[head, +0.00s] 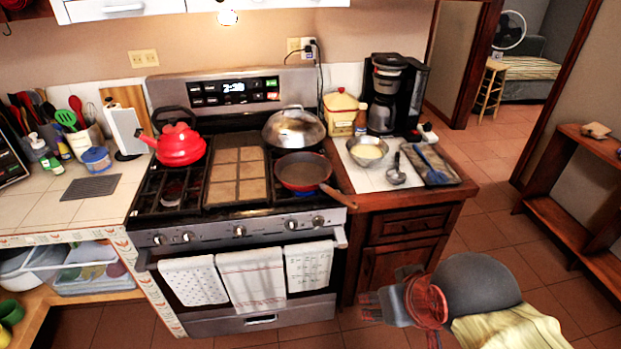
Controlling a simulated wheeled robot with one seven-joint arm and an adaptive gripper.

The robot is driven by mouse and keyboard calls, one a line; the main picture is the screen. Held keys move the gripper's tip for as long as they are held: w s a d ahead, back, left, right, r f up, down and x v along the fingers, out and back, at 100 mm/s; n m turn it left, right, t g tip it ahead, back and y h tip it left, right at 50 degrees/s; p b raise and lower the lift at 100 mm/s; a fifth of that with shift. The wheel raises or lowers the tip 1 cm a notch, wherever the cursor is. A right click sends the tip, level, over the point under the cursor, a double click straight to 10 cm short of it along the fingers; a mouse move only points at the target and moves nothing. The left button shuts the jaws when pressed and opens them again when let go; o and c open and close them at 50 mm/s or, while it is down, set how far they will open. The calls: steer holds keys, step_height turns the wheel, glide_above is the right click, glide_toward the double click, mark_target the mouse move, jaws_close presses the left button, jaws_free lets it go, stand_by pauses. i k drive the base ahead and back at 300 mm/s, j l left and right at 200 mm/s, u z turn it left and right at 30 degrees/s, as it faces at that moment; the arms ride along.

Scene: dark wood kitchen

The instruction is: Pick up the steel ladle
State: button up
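The steel ladle (396,176) lies on the light counter top to the right of the stove. Its bowl is toward the front edge and its short-looking handle points away to the back. It lies between a metal bowl with pale yellow contents (367,152) and a dark tray (440,177) with a blue utensil on it. My gripper (376,300) is at the lower right, in front of the wooden cabinet and well apart from the ladle. The picture is too small to tell whether its fingers are open or shut.
A coffee maker (393,95) and a yellow canister (341,113) stand behind the ladle. A red pan (303,172) on the stove has its handle reaching toward the counter. Free floor lies right of the cabinet; a wooden shelf (575,195) stands at far right.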

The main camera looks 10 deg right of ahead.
mark_target(396, 168)
steer(key=i+l+u, duration=0.1)
steer(key=i+l, duration=0.55)
steer(key=l, duration=0.15)
steer(key=i+l+u, duration=0.15)
steer(key=i+l, duration=0.5)
steer(key=l, duration=0.2)
steer(key=i+l+u, duration=0.15)
steer(key=i+l, duration=0.15)
steer(key=l, duration=0.15)
